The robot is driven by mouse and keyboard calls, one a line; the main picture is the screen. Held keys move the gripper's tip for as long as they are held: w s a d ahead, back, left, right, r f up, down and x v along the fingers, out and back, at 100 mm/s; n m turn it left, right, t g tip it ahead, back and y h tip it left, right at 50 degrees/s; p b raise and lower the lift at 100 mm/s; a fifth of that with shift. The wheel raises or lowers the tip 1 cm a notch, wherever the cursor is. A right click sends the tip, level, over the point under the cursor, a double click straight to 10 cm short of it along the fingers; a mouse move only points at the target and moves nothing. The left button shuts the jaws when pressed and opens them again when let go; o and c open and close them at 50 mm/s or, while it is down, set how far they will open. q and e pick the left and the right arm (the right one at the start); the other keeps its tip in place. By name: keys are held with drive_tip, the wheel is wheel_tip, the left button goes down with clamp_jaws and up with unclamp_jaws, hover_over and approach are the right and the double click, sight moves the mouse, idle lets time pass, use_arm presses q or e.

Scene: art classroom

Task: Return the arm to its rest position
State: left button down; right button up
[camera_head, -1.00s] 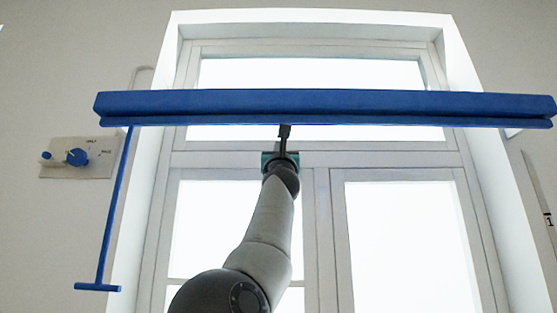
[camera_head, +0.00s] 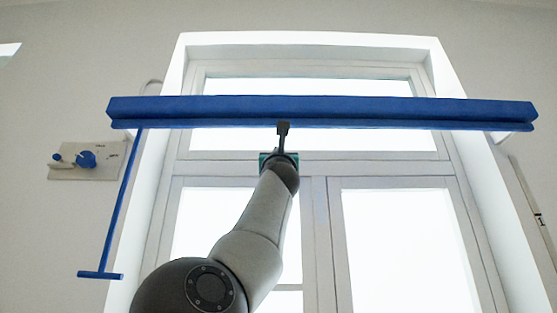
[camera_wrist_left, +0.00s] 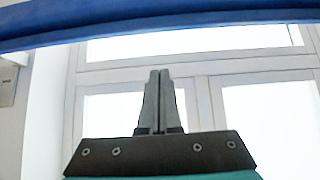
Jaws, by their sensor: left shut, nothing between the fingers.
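My left gripper (camera_head: 283,128) is raised in front of the window, with its tip at the lower edge of the blue bar (camera_head: 320,108) in the head view. In the left wrist view my left gripper (camera_wrist_left: 158,75) has its two fingers pressed together with nothing between them. The blue bar (camera_wrist_left: 150,22) crosses the top of that view, above the fingertips and apart from them in the picture. My left arm reaches up from the bottom of the head view. My right gripper is not in view.
A white-framed window (camera_head: 315,185) fills the middle. A blue rod with a crossbar (camera_head: 101,275) hangs from the bar's left end. A wall panel with blue knobs (camera_head: 85,160) is at the left. A bracket (camera_head: 515,139) shows under the bar's right end.

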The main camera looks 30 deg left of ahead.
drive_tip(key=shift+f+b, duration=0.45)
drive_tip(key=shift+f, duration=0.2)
